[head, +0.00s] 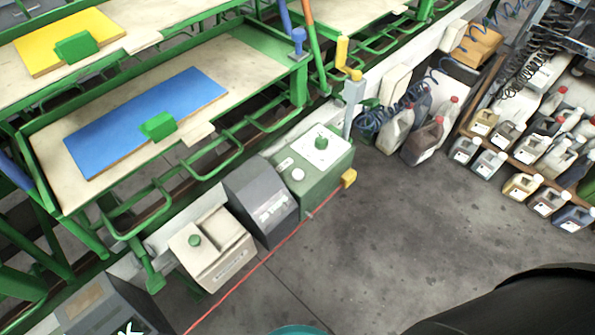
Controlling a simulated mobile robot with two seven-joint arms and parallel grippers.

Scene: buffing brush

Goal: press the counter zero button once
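No control readable as the counter zero button can be picked out for certain. A green box (324,179) stands in the middle of the head view, with a white top plate, a green knob (320,142) and a pale round button-like disc (298,174). A dark grey box (257,196) with a pale label stands left of it. Further left, a beige box (228,269) carries a green knob (194,240). The lettering is too small to read. Neither of my grippers is in view.
Green-framed tables (232,122) hold a blue panel (147,115) and a yellow panel (40,55). A red line (262,262) runs along the boxes' front. Several jugs (425,138) stand at right. The grey floor (390,235) in the middle is clear.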

